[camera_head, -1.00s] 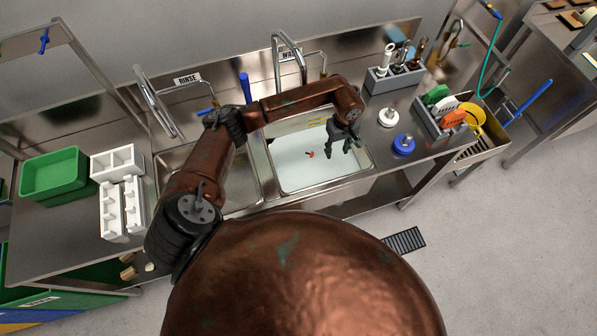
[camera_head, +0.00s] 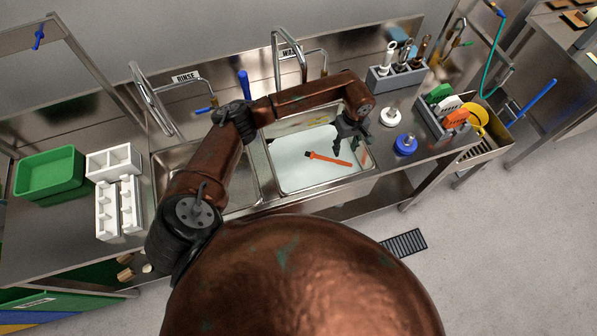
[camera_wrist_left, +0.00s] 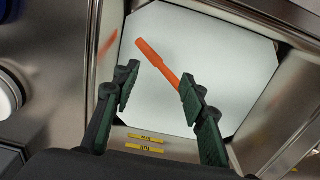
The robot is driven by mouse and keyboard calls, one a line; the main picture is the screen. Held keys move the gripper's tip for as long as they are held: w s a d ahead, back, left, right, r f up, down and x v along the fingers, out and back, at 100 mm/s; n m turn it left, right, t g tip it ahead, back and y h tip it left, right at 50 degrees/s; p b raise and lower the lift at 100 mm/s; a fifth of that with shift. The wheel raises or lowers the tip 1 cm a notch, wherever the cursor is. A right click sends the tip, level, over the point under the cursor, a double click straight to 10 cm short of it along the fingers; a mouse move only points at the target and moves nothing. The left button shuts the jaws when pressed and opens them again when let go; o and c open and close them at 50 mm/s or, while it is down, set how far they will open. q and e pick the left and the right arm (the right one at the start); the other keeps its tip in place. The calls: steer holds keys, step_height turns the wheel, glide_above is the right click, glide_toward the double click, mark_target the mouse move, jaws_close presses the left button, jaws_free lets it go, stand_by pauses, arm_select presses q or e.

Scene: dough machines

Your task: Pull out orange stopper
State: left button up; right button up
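The orange stopper (camera_head: 328,159) is a long thin rod with a thicker end, lying slantwise in the wash sink (camera_head: 284,190) over its pale whitish water or floor. Whether it floats or rests on something I cannot tell. In the left wrist view the stopper (camera_wrist_left: 158,62) runs from the upper left down toward the right finger, which hides its lower end. My left gripper (camera_head: 350,132) is above the right part of the sink, near the stopper's right end. Its fingers (camera_wrist_left: 158,90) are wide apart with nothing held between them. My right gripper is not in view.
Taps (camera_head: 290,60) rise behind the sinks. White (camera_head: 390,117) and blue (camera_head: 405,144) round items stand on the counter right of the sink, near a grey tool holder (camera_head: 395,78). White racks (camera_head: 118,190) and green tubs (camera_head: 50,173) are at the left.

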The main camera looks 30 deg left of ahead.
arm_select(q)
steer(key=shift+w+d+b, duration=0.4)
steer(key=shift+w+b, duration=0.1)
steer(key=shift+w+d, duration=0.25)
steer(key=shift+w+d+b, duration=0.1)
steer(key=shift+w+b, duration=0.05)
steer(key=shift+b, duration=0.2)
steer(key=shift+c, duration=0.7)
jaws_close()
steer(key=c, duration=0.9)
jaws_free()
